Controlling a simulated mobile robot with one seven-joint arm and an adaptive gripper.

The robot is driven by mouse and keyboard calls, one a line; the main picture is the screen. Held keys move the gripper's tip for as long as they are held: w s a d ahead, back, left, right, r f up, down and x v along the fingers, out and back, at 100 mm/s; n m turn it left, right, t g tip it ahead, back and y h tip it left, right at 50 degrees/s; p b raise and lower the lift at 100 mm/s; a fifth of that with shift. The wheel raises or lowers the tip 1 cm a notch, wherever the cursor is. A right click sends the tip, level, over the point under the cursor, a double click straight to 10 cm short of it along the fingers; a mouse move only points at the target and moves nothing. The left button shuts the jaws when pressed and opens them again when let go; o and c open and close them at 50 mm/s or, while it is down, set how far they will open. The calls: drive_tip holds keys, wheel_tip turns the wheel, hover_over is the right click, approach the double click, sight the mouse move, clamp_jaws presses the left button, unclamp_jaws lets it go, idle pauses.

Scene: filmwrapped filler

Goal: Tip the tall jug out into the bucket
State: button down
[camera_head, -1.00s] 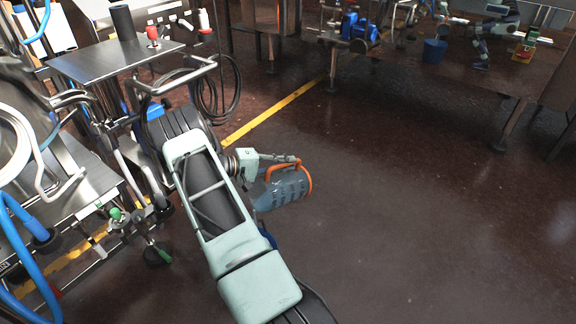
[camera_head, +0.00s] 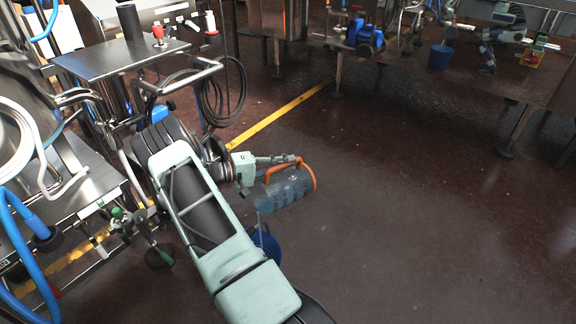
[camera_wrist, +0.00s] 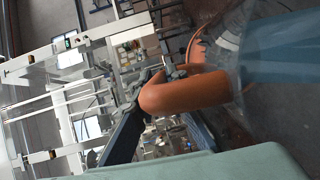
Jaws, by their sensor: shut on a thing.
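The tall jug (camera_head: 287,190) is translucent blue-grey with an orange handle (camera_head: 306,171). It lies tipped over in the air, its lower left end towards my arm. My gripper (camera_head: 283,161) is shut on the handle; the wrist view shows the orange handle (camera_wrist: 185,92) between my dark fingers (camera_wrist: 160,80), with the jug's clear body (camera_wrist: 285,50) at the right. A blue bucket (camera_head: 265,242) is below the jug's lower end, largely hidden behind my arm. A thin pale streak runs from that end down towards the bucket; whether it enters cannot be told.
A steel cart (camera_head: 118,57) with hoses and a black cable coil (camera_head: 222,103) stands at the left. Steel tables line the back, with another blue bucket (camera_head: 440,55) there. The floor at the right is clear.

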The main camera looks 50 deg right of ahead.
drive_tip(key=shift+w+a+r+m+g+h, duration=0.15)
drive_tip(key=shift+a+r+h, duration=0.2)
drive_tip(key=shift+a, duration=0.2)
drive_tip(key=shift+w+a+r+m+g+h, duration=0.1)
drive_tip(key=shift+a+r+g+h, duration=0.15)
drive_tip(key=shift+a, duration=0.3)
drive_tip(key=shift+w+a+r+m+g+h, duration=0.1)
drive_tip(key=shift+a+r+h, duration=0.3)
drive_tip(key=shift+a, duration=0.15)
drive_tip(key=shift+s+d, duration=0.1)
idle(1.2)
